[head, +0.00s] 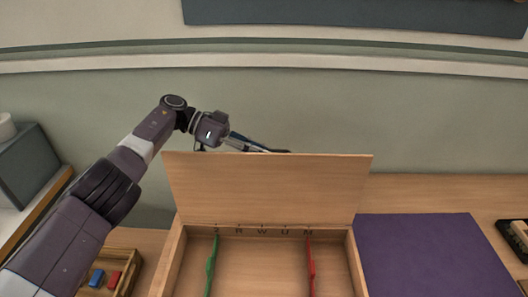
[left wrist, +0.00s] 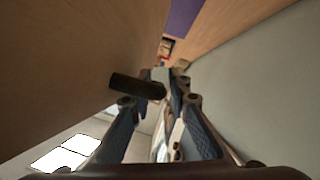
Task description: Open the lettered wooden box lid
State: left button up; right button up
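The wooden box (head: 356,262) stands on the table with its lid (head: 268,190) raised roughly upright at the back edge. Letters S, R, W, U, M run along the inner back edge below the lid. My left gripper (head: 262,147) is behind the lid's top edge, partly hidden by it. In the left wrist view, my left gripper's (left wrist: 158,104) fingers are apart. A wooden surface, seemingly the lid's outer face (left wrist: 75,60), runs close along the left. A short dark cylinder (left wrist: 137,87) shows near the fingertips; whether they touch it is unclear. My right gripper is out of view.
Inside the box are a green divider (head: 211,265) and a red divider (head: 311,266). A purple mat (head: 430,255) lies to the right. A small wooden tray (head: 128,272) with blue and red pieces is left. The wall is close behind the lid.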

pick_arm(q)
jog(key=shift+r, duration=0.25)
notch_tip(320, 180, up, 10)
jog(key=shift+f, duration=0.25)
dwell(0.3)
